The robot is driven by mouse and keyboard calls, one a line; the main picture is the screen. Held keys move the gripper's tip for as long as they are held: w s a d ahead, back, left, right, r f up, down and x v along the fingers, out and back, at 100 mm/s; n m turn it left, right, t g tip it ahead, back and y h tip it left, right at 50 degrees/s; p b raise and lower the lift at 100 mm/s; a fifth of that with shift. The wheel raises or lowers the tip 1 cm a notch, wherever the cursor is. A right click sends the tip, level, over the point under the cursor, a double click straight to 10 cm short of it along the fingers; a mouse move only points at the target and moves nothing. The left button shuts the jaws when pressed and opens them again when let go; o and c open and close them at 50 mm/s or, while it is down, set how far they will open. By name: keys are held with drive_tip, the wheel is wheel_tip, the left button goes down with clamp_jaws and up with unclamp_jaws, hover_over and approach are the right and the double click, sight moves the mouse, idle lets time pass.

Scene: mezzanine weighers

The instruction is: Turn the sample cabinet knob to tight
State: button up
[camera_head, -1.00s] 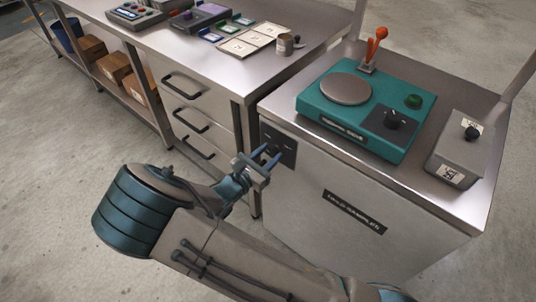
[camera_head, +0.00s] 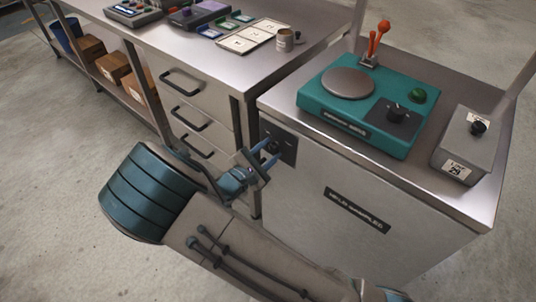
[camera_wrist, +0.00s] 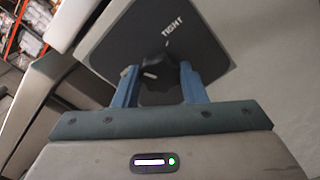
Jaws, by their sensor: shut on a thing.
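The sample cabinet (camera_head: 318,215) is a pale box with a dark label on its front. Its knob is black, on a dark square plate (camera_head: 287,145) at the cabinet's upper left front. In the wrist view the knob (camera_wrist: 158,72) sits between the two blue fingers of my gripper (camera_wrist: 158,82), which is shut on it. A light mark shows on the knob, pointing to the left. The word TIGHT stands on the plate (camera_wrist: 137,27) above the knob, with a short tick below it. In the head view my gripper (camera_head: 268,155) reaches the plate from the left and partly hides the knob.
A teal weigher (camera_head: 350,140) with a round pan stands on the cabinet top. A grey box with a black knob (camera_head: 468,148) stands to its right. A drawer bench (camera_head: 215,78) with cards and a cup stands to the left. Open floor lies at the lower left.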

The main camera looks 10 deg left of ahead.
drive_tip(key=m+b, duration=0.2)
drive_tip(key=m, duration=0.1)
drive_tip(key=m+b, duration=0.1)
drive_tip(key=shift+f+m+b, duration=0.25)
drive_tip(key=shift+m+b, duration=0.1)
drive_tip(key=shift+m, duration=0.05)
drive_tip(key=m+b, duration=0.4)
drive_tip(key=b, duration=0.1)
drive_tip(key=shift+f+m, duration=0.1)
drive_tip(key=shift+m, duration=0.2)
drive_tip(key=m+b, duration=0.4)
drive_tip(key=b, duration=0.3)
drive_tip(key=m+b, duration=0.3)
drive_tip(key=b, duration=0.2)
drive_tip(key=shift+r+m+b, duration=0.2)
drive_tip(key=shift+m+b, duration=0.15)
drive_tip(key=shift+m, duration=0.05)
drive_tip(key=shift+r, duration=0.15)
drive_tip(key=o, duration=1)
